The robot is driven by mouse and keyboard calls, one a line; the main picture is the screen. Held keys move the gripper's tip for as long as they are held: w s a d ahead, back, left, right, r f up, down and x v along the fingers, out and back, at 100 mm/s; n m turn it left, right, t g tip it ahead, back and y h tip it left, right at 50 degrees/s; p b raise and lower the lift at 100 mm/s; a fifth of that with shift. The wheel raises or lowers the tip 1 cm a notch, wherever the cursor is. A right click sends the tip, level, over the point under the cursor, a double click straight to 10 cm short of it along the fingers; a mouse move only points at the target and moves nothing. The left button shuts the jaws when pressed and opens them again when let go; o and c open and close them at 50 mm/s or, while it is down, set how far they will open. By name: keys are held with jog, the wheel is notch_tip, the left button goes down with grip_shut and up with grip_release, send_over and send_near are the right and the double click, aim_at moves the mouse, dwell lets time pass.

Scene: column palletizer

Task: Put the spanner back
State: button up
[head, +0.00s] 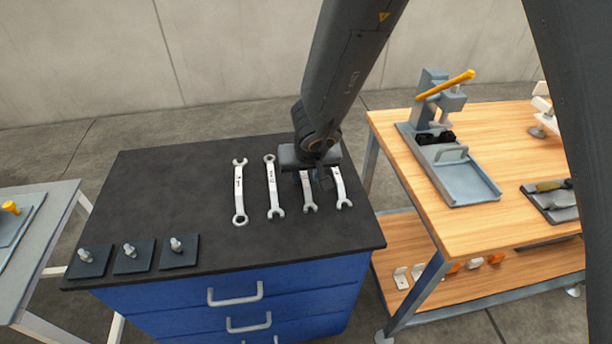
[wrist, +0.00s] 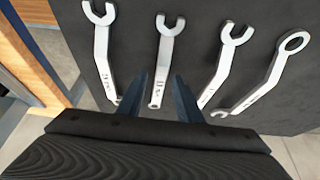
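Several silver spanners lie on the black top of a blue drawer cabinet (head: 210,260). From the left in the head view they are the first spanner (head: 239,192), the second spanner (head: 273,187), the third spanner (head: 309,195) and the fourth spanner (head: 341,188). The first has its ring end towards the front; the others have open jaws there. My gripper (head: 315,182) is over the far end of the third spanner and hides it. In the wrist view my gripper (wrist: 161,78) is open, its fingers apart either side of the third spanner (wrist: 162,65). Contact cannot be told.
Square dark plates with metal studs (head: 132,257) line the cabinet's front left. A wooden workbench (head: 490,225) stands right, with a press (head: 440,130) and a grey tray (head: 466,182). A grey table (head: 45,230) stands left.

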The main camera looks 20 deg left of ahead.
jog(key=p+v, duration=0.7)
jog(key=v, duration=0.5)
jog(key=shift+p, duration=0.4)
jog(key=w+d+r+m, duration=0.1)
jog(key=w+d+r, duration=0.15)
jog(key=d, duration=0.45)
jog(key=w+d+r+m, duration=0.1)
jog(key=d+r, duration=0.3)
jog(key=d, duration=0.4)
jog(key=s+d+r+m+g+h, duration=0.1)
jog(key=s+d, duration=0.3)
jog(key=d, duration=0.6)
jog(key=s+d+m+h, duration=0.1)
jog(key=s+d, duration=0.3)
jog(key=d, duration=0.7)
jog(key=shift+s+d+r+m+g, duration=0.25)
jog(key=shift+s+r+m+g, duration=0.15)
jog(key=shift+m, duration=0.5)
jog(key=shift+f, duration=0.1)
notch_tip(320, 180, down, 13)
jog(key=g+b, duration=0.1)
jog(key=b, duration=1)
jog(key=shift+w+b, duration=0.35)
jog(key=shift+w, duration=0.15)
